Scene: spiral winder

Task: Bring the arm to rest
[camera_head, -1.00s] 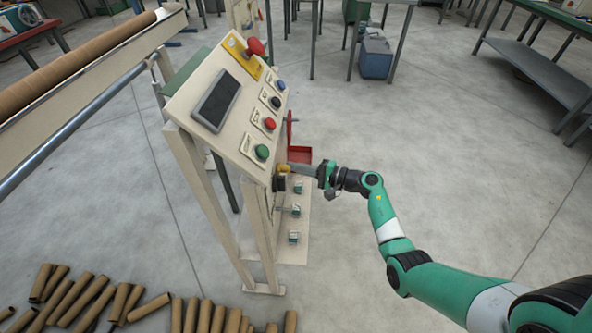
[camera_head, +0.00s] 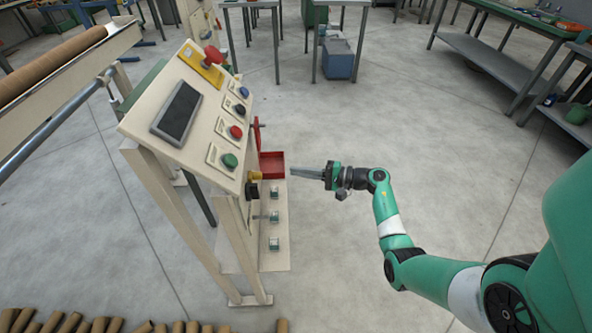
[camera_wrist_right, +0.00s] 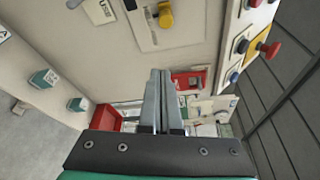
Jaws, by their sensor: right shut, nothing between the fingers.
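My right gripper (camera_head: 296,172) is shut and empty. It points left toward the side of the cream control panel stand and is apart from it, with a gap to the yellow knob (camera_head: 255,175). In the right wrist view the closed fingers (camera_wrist_right: 160,75) point at the cabinet face, with the yellow knob (camera_wrist_right: 165,16) above them. My right arm (camera_head: 393,230) comes in from the lower right, bent at the elbow. My left gripper does not show.
The control panel (camera_head: 190,115) carries a screen, several coloured buttons and a red mushroom button (camera_head: 212,54). A red tray (camera_head: 272,164) sits on the stand's side near the gripper. Cardboard tubes (camera_head: 75,324) lie at the lower left. Open floor (camera_head: 330,265) lies right of the stand.

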